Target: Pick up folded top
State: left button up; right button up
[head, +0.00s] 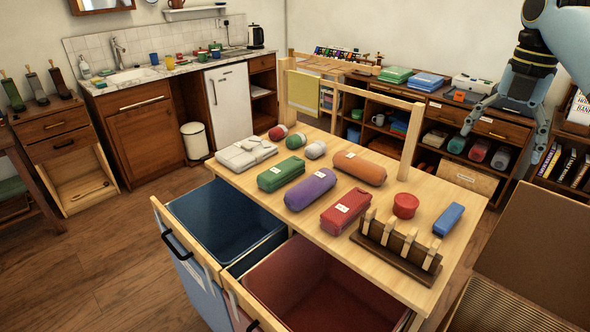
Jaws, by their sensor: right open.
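A folded pale grey-white cloth item (246,152), which looks like the folded top, lies flat at the far left corner of the wooden table (325,148). It carries a small light tag and nothing covers it. My right gripper (503,138) hangs at the upper right with its fingers spread wide and nothing between them. It is well to the right of the folded item, apart from it. My left gripper is not in view.
Rolled bundles, including a green one (281,173) and a purple one (310,189), lie near the folded item. A wooden rack (396,248) stands at the table's front right. Open blue (222,222) and red (318,285) bins sit below the front edge. A wooden frame (355,84) rises behind.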

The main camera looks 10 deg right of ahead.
aim_at(271, 179)
jog(key=i+j, duration=0.75)
jog(key=j, duration=0.15)
jog(key=i+j, duration=0.75)
jog(key=j, duration=0.15)
